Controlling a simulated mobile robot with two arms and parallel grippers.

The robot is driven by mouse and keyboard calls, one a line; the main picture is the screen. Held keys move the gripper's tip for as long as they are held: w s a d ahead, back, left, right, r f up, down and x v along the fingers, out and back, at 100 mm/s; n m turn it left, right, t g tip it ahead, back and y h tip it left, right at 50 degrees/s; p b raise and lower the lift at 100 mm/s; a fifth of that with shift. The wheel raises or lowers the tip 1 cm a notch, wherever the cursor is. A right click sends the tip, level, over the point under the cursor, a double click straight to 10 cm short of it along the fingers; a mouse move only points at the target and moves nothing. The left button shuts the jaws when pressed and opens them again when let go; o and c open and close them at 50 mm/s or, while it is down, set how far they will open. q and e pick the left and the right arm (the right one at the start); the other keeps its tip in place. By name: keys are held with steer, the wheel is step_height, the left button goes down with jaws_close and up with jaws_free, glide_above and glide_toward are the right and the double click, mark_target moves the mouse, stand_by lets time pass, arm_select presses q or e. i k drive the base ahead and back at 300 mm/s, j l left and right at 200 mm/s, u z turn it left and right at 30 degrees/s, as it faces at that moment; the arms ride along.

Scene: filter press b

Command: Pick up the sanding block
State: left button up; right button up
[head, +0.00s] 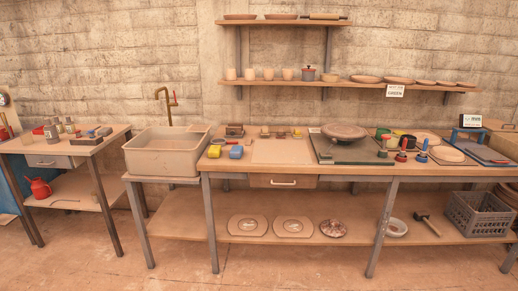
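I cannot tell for sure which thing is the sanding block, as everything is small and far off. One candidate is a dark brown block (235,131) at the back of the long workbench, just right of the sink. Other candidates are small grey and dark blocks (92,135) on the left table. Neither of my grippers is in view.
A stone sink (168,155) with a brass tap stands between the left table (50,147) and the long workbench (300,168). Bottles (60,126) stand on the left table. A dark turntable board (350,150) fills mid-bench. The floor (190,265) in front is clear.

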mark_target(281, 134)
steer(key=i, duration=2.35)
